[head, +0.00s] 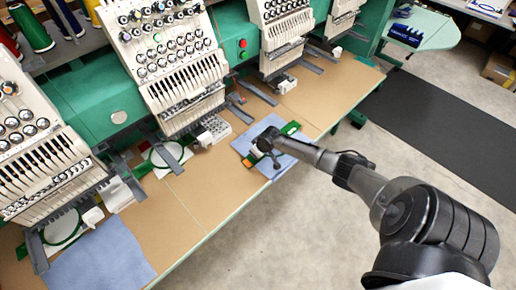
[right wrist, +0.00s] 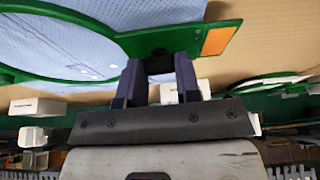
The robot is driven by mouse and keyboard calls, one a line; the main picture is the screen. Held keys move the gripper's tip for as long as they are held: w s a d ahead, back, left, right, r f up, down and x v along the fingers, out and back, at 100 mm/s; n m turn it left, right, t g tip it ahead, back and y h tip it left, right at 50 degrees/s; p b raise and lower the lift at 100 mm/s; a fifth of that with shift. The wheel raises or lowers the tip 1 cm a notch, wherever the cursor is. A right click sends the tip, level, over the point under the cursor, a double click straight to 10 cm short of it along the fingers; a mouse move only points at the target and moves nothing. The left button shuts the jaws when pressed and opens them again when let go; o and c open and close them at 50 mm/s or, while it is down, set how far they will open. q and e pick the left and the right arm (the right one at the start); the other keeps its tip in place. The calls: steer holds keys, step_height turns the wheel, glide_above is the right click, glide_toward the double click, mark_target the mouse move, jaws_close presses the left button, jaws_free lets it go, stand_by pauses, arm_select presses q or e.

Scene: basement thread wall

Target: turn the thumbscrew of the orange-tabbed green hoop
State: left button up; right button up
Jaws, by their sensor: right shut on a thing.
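The green hoop (head: 290,128) with blue cloth (head: 243,141) in it lies at the front edge of the tan table, partly hidden under my right arm. In the right wrist view the green ring (right wrist: 118,70) arcs across the upper left, with an orange tab (right wrist: 217,41) on its right end. A dark thumbscrew (right wrist: 160,63) sits at the ring's closure. My right gripper (right wrist: 158,76) has its two fingers on either side of the thumbscrew and is shut on it. In the head view the right gripper (head: 267,146) covers the screw. My left gripper is out of view.
White machine heads (head: 165,50) with needles stand over the table behind the hoop. Other green hoops (head: 62,226) lie at the left, one near a blue cloth (head: 100,255). Bare tan table (head: 205,190) lies left of my right gripper, and open floor lies in front.

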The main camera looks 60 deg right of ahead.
steer(key=shift+m, duration=0.3)
stand_by(0.4)
steer(key=o, duration=0.9)
steer(key=shift+o, duration=0.2)
steer(key=shift+s+r+p, duration=0.15)
steer(key=shift+r+p, duration=0.25)
steer(key=p+v, duration=0.2)
steer(key=v, duration=1.1)
